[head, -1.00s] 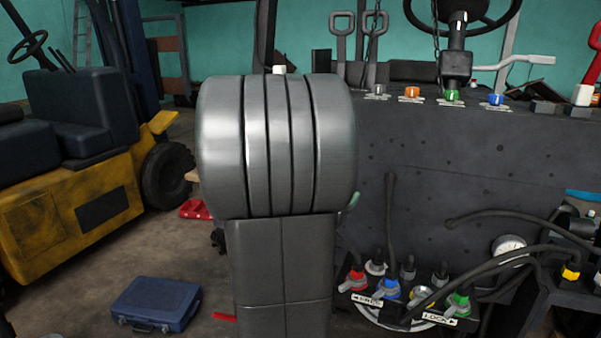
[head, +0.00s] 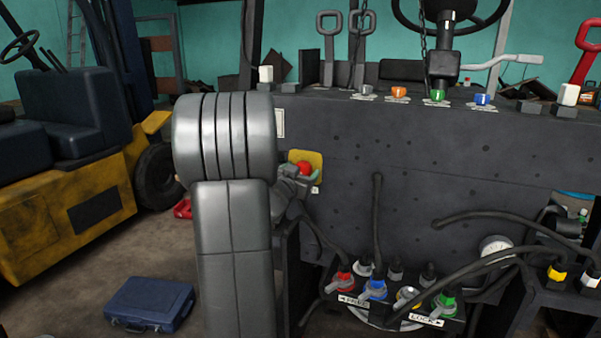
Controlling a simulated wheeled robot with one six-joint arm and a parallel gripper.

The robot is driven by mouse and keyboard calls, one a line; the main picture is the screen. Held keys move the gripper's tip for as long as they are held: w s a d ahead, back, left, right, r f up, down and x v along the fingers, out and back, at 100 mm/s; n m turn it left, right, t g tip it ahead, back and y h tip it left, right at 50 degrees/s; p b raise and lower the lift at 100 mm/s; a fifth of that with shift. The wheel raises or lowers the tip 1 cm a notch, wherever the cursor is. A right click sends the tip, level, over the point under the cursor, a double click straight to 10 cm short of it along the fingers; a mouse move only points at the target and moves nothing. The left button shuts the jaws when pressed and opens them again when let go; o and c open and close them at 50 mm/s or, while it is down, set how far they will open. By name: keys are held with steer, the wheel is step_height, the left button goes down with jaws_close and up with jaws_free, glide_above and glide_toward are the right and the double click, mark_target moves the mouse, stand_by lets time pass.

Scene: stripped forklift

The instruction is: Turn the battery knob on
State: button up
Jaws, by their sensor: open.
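A red knob (head: 304,168) on a yellow plate (head: 312,156) shows at the left end of the dark panel. I take it for the battery knob; I see no label that confirms it. My gripper (head: 300,174) is open, with greenish fingertips at the knob's near side, and overlaps it in the picture. I cannot tell whether the fingers touch the knob or stand just short of it. My large grey arm link hides most of the gripper's left side. The knob's lower part is covered, and its turn position cannot be read.
Red, blue, yellow and green valve levers (head: 397,297) with black hoses sit low at the front. Small coloured knobs (head: 398,92) and upright handles line the panel's top. A blue case (head: 149,305) lies on the floor at left, near a yellow forklift (head: 70,190).

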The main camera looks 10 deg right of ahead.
steer(key=c, duration=1)
steer(key=shift+m, duration=0.4)
steer(key=m+b, duration=0.2)
steer(key=shift+f+m, duration=0.15)
steer(key=shift+m, duration=0.25)
steer(key=m+b, duration=0.3)
steer(key=m, duration=0.2)
steer(key=shift+s, duration=0.1)
steer(key=shift+m+b, duration=2.3)
steer(key=shift+m, duration=2.4)
